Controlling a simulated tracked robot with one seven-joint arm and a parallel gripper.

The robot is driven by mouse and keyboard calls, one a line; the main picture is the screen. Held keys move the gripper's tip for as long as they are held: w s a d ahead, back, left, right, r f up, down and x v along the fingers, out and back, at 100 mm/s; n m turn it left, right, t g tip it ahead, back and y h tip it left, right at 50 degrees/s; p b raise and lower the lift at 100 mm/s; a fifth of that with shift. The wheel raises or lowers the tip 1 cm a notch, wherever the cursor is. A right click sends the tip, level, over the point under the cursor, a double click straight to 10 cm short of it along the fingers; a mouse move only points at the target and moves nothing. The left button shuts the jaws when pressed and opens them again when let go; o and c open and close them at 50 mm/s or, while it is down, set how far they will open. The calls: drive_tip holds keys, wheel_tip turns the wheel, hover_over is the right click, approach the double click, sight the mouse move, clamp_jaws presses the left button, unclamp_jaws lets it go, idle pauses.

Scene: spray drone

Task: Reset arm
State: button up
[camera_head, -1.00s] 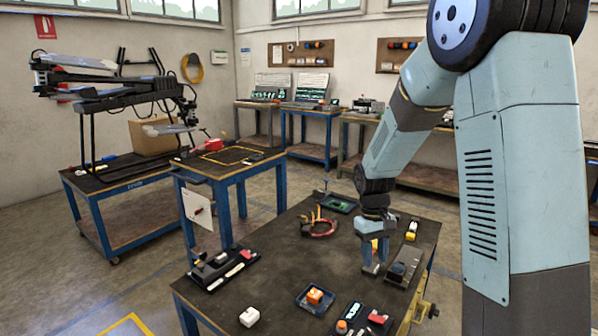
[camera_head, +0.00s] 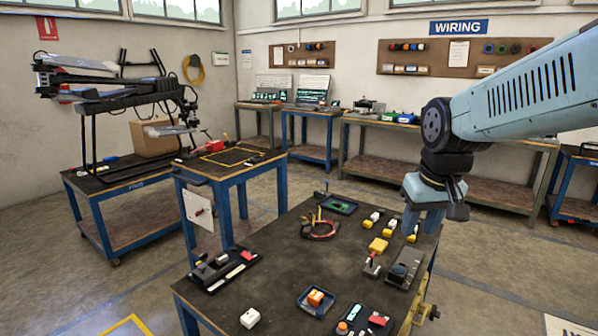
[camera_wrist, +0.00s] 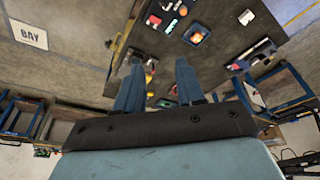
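My gripper (camera_head: 422,222) is raised above the right edge of the dark-topped work table (camera_head: 270,268), pointing down. In the wrist view its two blue fingers (camera_wrist: 159,75) stand apart with nothing between them. My arm comes in from the upper right of the head view, its forearm nearly level. The gripper touches nothing that I can see.
Table items include a grey device (camera_head: 404,268), a yellow block (camera_head: 378,245), a red-handled tool (camera_head: 319,229), an orange part in a blue tray (camera_head: 316,298) and a white block (camera_head: 250,318). A drone (camera_head: 110,85) sits on a rack at left. Floor right is clear.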

drive_tip(key=s+r+m+t, duration=0.1)
drive_tip(key=s+r+t, duration=0.1)
drive_tip(key=s, duration=0.6)
drive_tip(key=shift+d+r, duration=0.3)
drive_tip(key=shift+r, duration=0.4)
idle(0.9)
